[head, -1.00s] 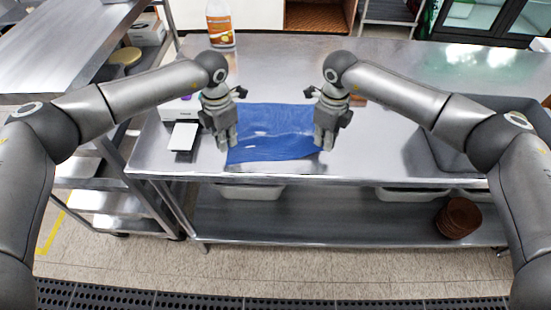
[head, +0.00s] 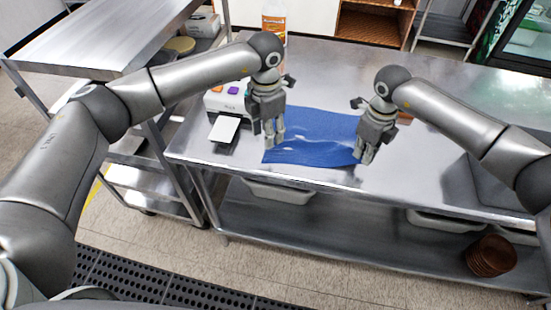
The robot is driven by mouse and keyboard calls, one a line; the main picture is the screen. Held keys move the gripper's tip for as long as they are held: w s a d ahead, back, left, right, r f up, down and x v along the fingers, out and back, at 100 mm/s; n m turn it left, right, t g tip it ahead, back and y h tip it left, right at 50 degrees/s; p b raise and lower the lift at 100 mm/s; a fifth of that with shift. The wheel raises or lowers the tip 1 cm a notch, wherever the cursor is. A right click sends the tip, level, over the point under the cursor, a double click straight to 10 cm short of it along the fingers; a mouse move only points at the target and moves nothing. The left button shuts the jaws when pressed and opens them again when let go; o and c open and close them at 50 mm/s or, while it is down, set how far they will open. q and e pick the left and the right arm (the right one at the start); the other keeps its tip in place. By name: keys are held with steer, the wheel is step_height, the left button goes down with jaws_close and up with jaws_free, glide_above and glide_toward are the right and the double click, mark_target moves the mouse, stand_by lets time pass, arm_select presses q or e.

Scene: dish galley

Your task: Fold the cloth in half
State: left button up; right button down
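The blue cloth (head: 312,148) lies on the steel table, with ripples and a bright sheen across its middle. My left gripper (head: 274,145) points down over the cloth's left side, a little behind its near left corner. My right gripper (head: 365,160) points down at the cloth's right edge, by the near right corner, and hides that corner. The fingers of both grippers look close together. I cannot tell whether either one pinches the cloth or only touches or hovers over it.
A white device (head: 228,103) with coloured buttons and a pale card (head: 224,129) stands left of the cloth. A grey sink or tub (head: 485,185) is at the right. The steel table (head: 330,75) is clear behind the cloth.

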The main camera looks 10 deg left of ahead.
mark_target(268, 160)
arm_select(q)
step_height(268, 160, down, 9)
steer(key=shift+s+r, duration=0.15)
stand_by(0.6)
stand_by(0.4)
steer(key=shift+s+a, duration=0.1)
jaws_close()
stand_by(0.4)
steer(key=shift+r, duration=2.45)
